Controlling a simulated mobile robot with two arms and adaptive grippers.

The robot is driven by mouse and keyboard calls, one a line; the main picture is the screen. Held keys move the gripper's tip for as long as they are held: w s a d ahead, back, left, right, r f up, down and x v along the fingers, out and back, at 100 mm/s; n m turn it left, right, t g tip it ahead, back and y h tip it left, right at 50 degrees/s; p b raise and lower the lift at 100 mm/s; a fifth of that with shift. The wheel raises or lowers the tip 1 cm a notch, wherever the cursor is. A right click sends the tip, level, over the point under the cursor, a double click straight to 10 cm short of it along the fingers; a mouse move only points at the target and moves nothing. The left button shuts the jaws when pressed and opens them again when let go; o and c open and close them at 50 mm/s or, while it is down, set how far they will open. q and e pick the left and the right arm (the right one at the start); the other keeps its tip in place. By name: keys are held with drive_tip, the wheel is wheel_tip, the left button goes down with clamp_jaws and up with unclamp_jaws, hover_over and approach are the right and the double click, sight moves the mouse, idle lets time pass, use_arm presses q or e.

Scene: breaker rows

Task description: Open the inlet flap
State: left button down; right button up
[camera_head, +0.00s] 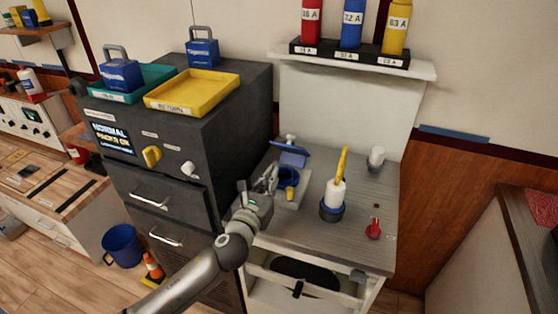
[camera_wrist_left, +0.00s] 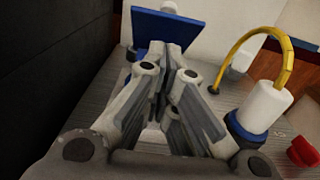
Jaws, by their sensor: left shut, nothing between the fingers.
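The blue inlet flap (camera_head: 289,153) stands tilted up behind a round blue inlet (camera_head: 290,177) with something yellow in it, on a pale base on the grey worktop. My left gripper (camera_head: 270,177) is just left of the inlet, its fingers shut with nothing between them. In the left wrist view the flap (camera_wrist_left: 160,32) rises beyond my shut fingertips (camera_wrist_left: 178,70); I cannot tell whether they touch it. The inlet is hidden behind the fingers there. My right gripper is not in view.
A red knob (camera_head: 374,229) and a small white knob (camera_head: 376,157) are further right. The dark cabinet (camera_head: 240,105) rises close on the left.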

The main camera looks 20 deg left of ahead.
sight(288, 149)
use_arm(q)
drive_tip(key=w, duration=0.7)
drive_tip(key=shift+w+d, duration=0.15)
drive_tip(key=shift+w, duration=0.25)
drive_tip(key=shift+r+p, duration=0.1)
drive_tip(key=shift+p, duration=0.25)
